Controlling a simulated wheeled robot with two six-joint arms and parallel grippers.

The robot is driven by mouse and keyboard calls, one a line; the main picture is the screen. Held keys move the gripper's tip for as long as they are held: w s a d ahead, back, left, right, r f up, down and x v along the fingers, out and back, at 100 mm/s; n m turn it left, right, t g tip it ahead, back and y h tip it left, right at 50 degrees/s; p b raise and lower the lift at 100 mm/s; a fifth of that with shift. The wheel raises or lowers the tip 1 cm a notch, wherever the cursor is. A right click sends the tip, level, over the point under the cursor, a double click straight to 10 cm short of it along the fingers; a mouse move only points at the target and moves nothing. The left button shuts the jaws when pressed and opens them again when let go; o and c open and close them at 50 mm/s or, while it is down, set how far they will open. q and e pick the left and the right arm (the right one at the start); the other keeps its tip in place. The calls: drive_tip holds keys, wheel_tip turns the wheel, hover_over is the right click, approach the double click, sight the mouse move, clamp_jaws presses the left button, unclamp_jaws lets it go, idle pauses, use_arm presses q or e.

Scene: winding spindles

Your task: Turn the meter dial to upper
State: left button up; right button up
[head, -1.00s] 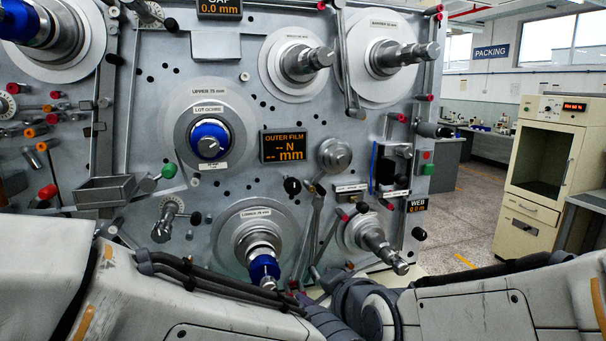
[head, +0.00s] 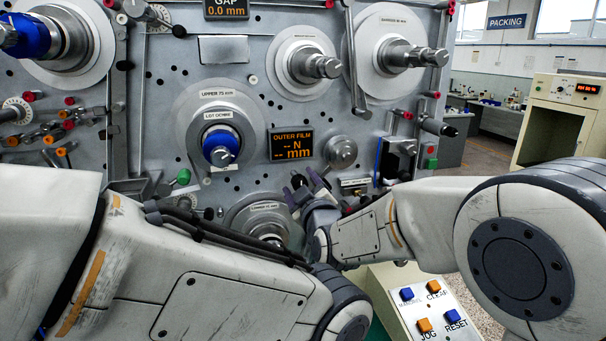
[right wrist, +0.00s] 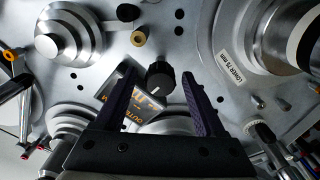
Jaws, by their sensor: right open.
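The meter dial is a small black knob (right wrist: 160,78) with a thin white mark, on the grey panel beside the OUTER FILM display (right wrist: 135,98). That display (head: 292,144) also shows in the head view, reading dashes for N and mm. My right gripper (right wrist: 157,80) is open, with one finger on each side of the knob; I cannot tell whether they touch it. In the head view my right gripper (head: 303,190) is just below the display and covers most of the knob. My left arm crosses the lower left; its gripper is not in view.
The upper spindle with a blue hub (head: 220,146) is left of the display. The lower spindle (head: 265,222) is partly hidden behind my arms. A round metal roller (head: 341,152) is close by on the right. A button box (head: 428,310) stands at the bottom.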

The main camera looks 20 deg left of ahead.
drive_tip(key=shift+w+a, duration=0.35)
drive_tip(key=shift+w, duration=0.15)
